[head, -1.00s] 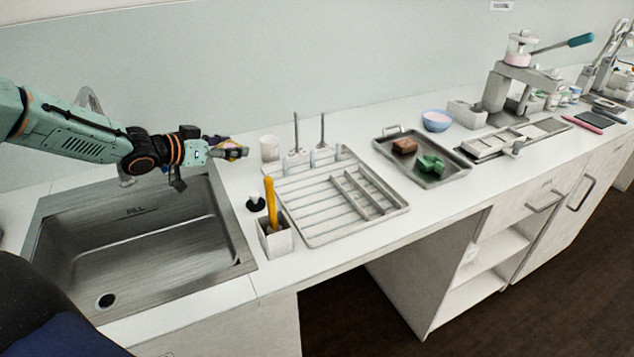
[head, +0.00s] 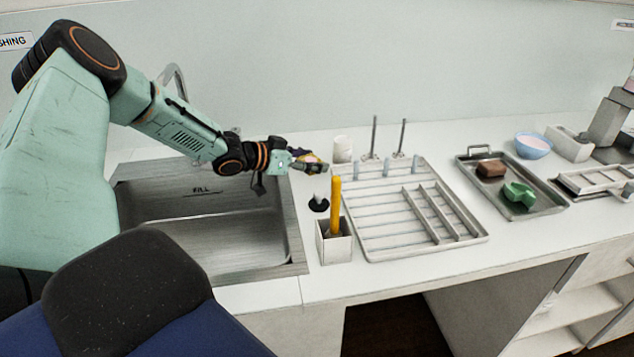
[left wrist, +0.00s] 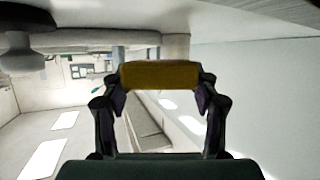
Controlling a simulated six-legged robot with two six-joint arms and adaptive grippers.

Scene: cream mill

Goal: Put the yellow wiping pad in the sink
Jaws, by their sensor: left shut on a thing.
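My left gripper (head: 312,162) is shut on the yellow wiping pad (left wrist: 160,74). The left wrist view shows the pad as a yellow-brown block across the two fingertips (left wrist: 160,90). In the head view only a small bit of yellow shows at the fingers. The gripper is above the counter, just past the right back corner of the steel sink (head: 235,250). My left arm reaches across over the back of the sink. No pad lies in the visible part of the basin. My right gripper is not in view.
Right of the sink are a small black-based item (head: 318,204), a white holder (head: 334,250) with a yellow-handled tool, a white cup (head: 342,149) and a rack (head: 420,247). A metal tray (head: 545,208) stands farther right. A tap (head: 174,72) rises behind the sink.

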